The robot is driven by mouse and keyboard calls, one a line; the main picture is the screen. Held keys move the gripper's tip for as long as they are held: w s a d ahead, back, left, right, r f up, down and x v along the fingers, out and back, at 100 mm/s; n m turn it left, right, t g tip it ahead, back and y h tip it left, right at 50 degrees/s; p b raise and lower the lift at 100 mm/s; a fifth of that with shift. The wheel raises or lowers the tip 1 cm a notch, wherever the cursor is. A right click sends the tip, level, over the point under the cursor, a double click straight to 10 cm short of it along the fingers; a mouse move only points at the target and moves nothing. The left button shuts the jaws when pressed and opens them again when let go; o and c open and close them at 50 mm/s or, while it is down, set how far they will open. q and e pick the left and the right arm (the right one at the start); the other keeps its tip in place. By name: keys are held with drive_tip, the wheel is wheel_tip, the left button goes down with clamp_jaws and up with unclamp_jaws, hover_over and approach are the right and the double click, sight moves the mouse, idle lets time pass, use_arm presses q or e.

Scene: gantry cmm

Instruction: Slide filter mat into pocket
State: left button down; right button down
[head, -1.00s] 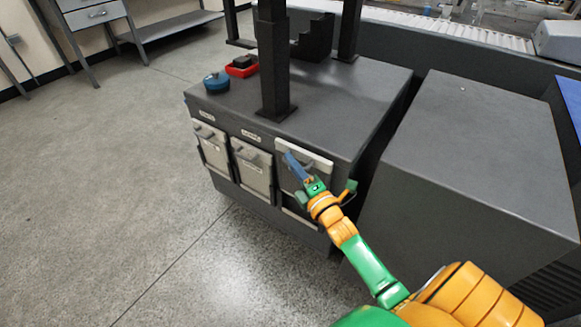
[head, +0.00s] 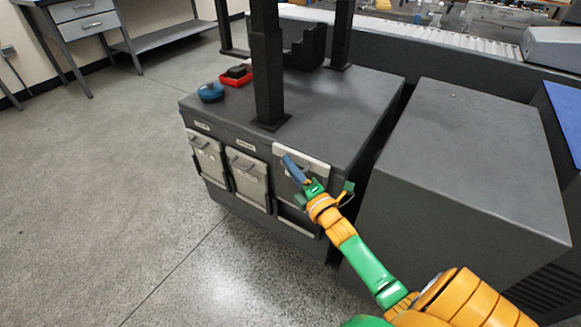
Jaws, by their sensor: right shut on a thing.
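A pale-edged filter mat (head: 317,166) stands upright at the rightmost of the pockets on the front of the dark machine base. Its top edge sits high, close to the level of the base top. My right gripper (head: 296,171) is shut on the mat at its upper front, and its blue and green parts hide the grip. The rightmost pocket (head: 300,219) shows as a dark opening with a pale lower edge. How deep the mat sits in it is hard to tell. My left gripper is out of view.
Two pale panels with handles, left (head: 207,158) and middle (head: 247,180), fill the other pockets. A blue round object (head: 210,93) and a red tray (head: 238,78) are on the base top (head: 330,105). A grey block (head: 470,165) stands close on the right. The floor at left is clear.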

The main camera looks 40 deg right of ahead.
drive_tip(key=shift+f+b, duration=0.45)
drive_tip(key=shift+f, duration=0.15)
drive_tip(key=shift+r, duration=0.1)
drive_tip(key=shift+f+b, duration=0.45)
drive_tip(key=shift+f, duration=0.3)
idle(0.3)
